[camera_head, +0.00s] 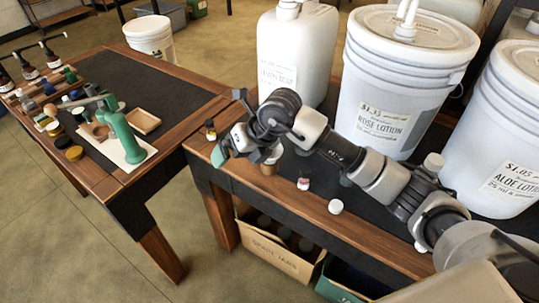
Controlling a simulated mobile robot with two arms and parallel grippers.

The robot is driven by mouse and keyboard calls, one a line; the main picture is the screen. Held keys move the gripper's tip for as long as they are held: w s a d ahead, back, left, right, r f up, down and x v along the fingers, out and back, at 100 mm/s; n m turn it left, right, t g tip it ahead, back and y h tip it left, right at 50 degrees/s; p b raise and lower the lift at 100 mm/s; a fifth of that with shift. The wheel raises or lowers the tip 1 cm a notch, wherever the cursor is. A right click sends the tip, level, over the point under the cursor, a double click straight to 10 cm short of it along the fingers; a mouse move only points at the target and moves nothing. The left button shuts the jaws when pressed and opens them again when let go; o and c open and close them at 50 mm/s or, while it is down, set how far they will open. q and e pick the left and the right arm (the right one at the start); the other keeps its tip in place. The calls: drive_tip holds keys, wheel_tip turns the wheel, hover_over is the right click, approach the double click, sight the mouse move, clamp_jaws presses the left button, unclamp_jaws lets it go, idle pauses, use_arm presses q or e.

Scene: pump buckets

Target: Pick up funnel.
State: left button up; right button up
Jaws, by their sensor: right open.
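My right arm comes in from the lower right and reaches across the right table. Its dark gripper (238,152) is over the front left corner of that table, jaws apart. I see nothing held between them. I cannot clearly make out a funnel. A small brown item (269,168) with something pale above it stands just right of the gripper, partly hidden by it, and I cannot tell what it is. My left gripper is not in view.
The right table holds a white jug (297,50), a rose lotion bucket (400,75), an aloe lotion bucket (500,130) and small bottles, including a pink-labelled one (304,180). The left table carries a green press (122,135), a wooden tray (144,121) and jars. A cardboard box (275,255) sits below.

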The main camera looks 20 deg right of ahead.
sight(271, 159)
drive_tip(key=w+d+h, duration=0.1)
drive_tip(key=d+h, duration=0.1)
drive_tip(key=w+d+m+h, duration=0.1)
drive_tip(key=d, duration=0.2)
drive_tip(key=w+d+r+h, duration=0.1)
drive_tip(key=d+h, duration=0.1)
drive_tip(key=d, duration=0.1)
drive_tip(key=shift+d+m+h, duration=0.25)
drive_tip(key=shift+m+h, duration=0.05)
drive_tip(key=x, duration=0.4)
drive_tip(key=shift+w+d+f, duration=0.15)
drive_tip(key=shift+w+d, duration=0.05)
drive_tip(key=shift+d, duration=0.2)
drive_tip(key=shift+w+x, duration=0.15)
drive_tip(key=shift+x, duration=1.4)
drive_tip(key=shift+w+x, duration=0.15)
drive_tip(key=shift+x, duration=1.4)
drive_tip(key=shift+d, duration=0.15)
drive_tip(key=shift+c, duration=0.3)
drive_tip(key=c, duration=0.9)
